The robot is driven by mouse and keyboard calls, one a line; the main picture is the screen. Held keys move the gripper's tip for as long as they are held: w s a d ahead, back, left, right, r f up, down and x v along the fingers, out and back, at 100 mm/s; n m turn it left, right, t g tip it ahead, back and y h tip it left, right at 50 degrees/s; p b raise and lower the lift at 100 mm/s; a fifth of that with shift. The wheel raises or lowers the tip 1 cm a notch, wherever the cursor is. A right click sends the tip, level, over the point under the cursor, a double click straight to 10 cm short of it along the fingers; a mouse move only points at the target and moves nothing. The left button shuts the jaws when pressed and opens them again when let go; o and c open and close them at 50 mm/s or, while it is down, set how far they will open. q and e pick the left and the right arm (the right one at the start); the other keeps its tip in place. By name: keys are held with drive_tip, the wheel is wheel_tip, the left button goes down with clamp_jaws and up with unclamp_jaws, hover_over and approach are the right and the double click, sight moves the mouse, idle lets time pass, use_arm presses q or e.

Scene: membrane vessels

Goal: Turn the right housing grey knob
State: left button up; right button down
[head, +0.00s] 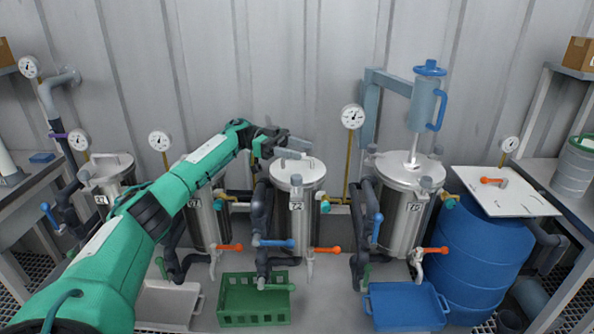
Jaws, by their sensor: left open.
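Several steel housings stand in a row against the wall. The right housing (401,218) has a flat lid (408,168) and a dark number label. My left gripper (283,142) is open and empty, above and behind the lid of the middle housing (299,212), well left of the right housing. Its fingertips are small and partly hard to make out. My right gripper does not show.
A gauge (352,117) on a yellow pipe rises between the housings. A blue drum (482,255) bears a white board (503,192). Green (254,301) and blue (407,307) crates stand in front.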

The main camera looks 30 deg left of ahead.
use_arm(q)
wheel_tip(320, 180, up, 10)
drive_tip(key=shift+r, duration=0.2)
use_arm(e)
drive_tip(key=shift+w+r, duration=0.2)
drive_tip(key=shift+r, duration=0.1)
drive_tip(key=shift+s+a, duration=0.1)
